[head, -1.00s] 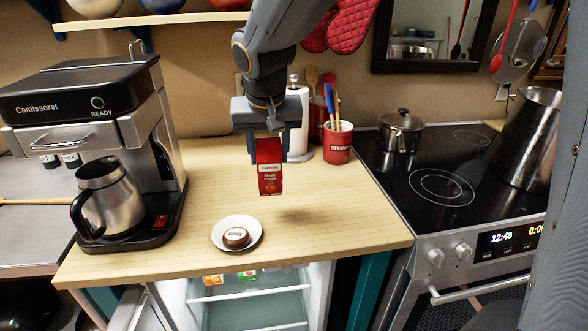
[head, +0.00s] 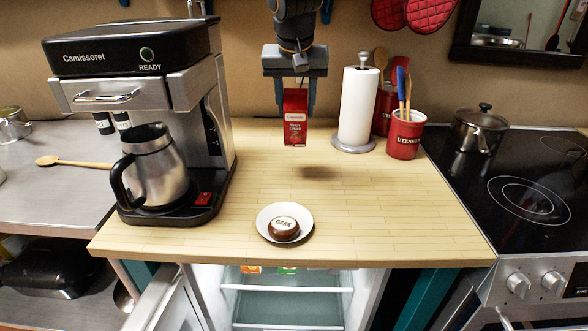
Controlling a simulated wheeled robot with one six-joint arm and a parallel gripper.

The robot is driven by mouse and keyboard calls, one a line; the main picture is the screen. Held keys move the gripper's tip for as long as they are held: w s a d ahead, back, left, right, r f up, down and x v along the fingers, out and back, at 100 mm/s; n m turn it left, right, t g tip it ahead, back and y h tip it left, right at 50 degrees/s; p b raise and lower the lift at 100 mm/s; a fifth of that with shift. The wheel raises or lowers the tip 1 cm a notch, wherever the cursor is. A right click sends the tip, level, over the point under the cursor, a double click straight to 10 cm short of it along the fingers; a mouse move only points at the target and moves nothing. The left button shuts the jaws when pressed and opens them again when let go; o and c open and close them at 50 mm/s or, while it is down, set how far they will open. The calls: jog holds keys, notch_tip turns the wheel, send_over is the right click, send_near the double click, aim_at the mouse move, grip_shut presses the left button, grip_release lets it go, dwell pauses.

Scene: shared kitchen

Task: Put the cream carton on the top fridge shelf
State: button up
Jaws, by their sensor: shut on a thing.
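The cream carton (head: 295,128) is a small red box with a pale label, held upright above the wooden counter, its shadow on the wood beneath it. My gripper (head: 295,104) points down and is shut on the top part of the carton, one finger on each side. The fridge (head: 372,290) stands open under the counter's front edge. A glass shelf (head: 262,308) shows inside it, with an orange and a green item at the back. The counter hides the upper part of the fridge inside, and the picture's lower edge cuts off the rest.
A white plate (head: 264,222) with a brown round item lies near the counter's front edge. A coffee maker (head: 150,85) stands left. A paper towel roll (head: 360,106) and red utensil crocks (head: 405,136) stand right, beside the stove (head: 530,190). The open fridge door (head: 160,298) is lower left.

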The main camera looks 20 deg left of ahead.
aim_at(292, 142)
jog(key=shift+a+f, duration=0.35)
jog(key=shift+a, duration=0.1)
notch_tip(292, 142, down, 9)
jog(key=shift+f+p, duration=0.1)
jog(key=shift+p, duration=0.95)
jog(key=shift+f, duration=0.1)
jog(key=o, duration=1.3)
